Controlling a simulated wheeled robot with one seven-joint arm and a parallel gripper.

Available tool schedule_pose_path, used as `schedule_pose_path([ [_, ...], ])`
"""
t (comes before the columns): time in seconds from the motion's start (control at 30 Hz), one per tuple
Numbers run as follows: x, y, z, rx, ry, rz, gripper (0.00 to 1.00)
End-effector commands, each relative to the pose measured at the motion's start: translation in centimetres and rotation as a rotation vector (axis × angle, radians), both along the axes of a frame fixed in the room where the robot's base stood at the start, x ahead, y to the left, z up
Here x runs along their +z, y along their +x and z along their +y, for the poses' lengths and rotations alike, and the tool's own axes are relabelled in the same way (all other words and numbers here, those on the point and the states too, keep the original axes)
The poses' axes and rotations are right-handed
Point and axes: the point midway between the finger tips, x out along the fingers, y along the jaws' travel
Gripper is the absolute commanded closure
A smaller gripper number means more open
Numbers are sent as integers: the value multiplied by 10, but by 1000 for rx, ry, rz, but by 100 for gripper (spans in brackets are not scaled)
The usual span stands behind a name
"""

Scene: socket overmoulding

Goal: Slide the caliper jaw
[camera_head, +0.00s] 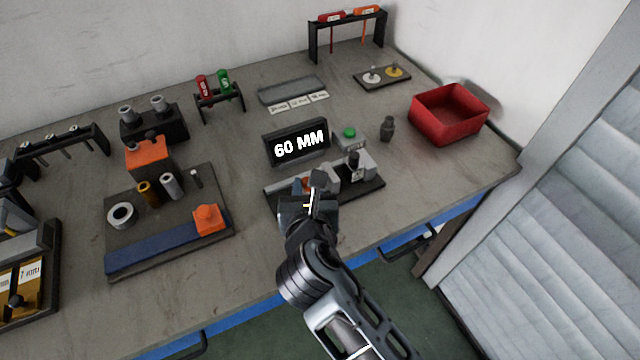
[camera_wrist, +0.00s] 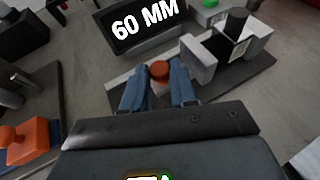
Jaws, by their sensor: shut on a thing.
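The caliper is a dark base plate (camera_head: 371,188) with light grey jaw blocks, near the front edge of the bench; its base (camera_wrist: 250,72) also shows in the wrist view. A red-orange knob (camera_wrist: 159,70) belongs to the sliding jaw (camera_wrist: 196,58). My gripper (camera_wrist: 160,92) is shut on the knob, one blue finger on each side. In the head view my gripper (camera_head: 310,192) covers the left end of the caliper. A dark upright piece (camera_wrist: 236,22) stands at the right-hand block (camera_wrist: 243,42). The display (camera_head: 298,146) behind reads 60 MM.
A green button (camera_head: 349,132) on a grey box and a small dark grey piece (camera_head: 387,129) stand behind the caliper. A red bin (camera_head: 449,112) is at right. A fixture board (camera_head: 170,240) with an orange block (camera_head: 208,218) lies at left. Bare bench shows right of the caliper.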

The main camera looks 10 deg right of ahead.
Motion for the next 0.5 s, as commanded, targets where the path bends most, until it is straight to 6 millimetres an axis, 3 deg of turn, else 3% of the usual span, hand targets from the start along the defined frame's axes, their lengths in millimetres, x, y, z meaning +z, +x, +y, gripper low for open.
schedule_pose_path([
  [0.13, 0, -2, 5, 13, 3, 0, 100],
  [0.17, 0, -2, 6, 13, 2, 0, 72],
  [0.4, 0, -2, 5, 12, 3, 0, 49],
  [0.5, 0, -2, 4, 10, 2, 0, 49],
])
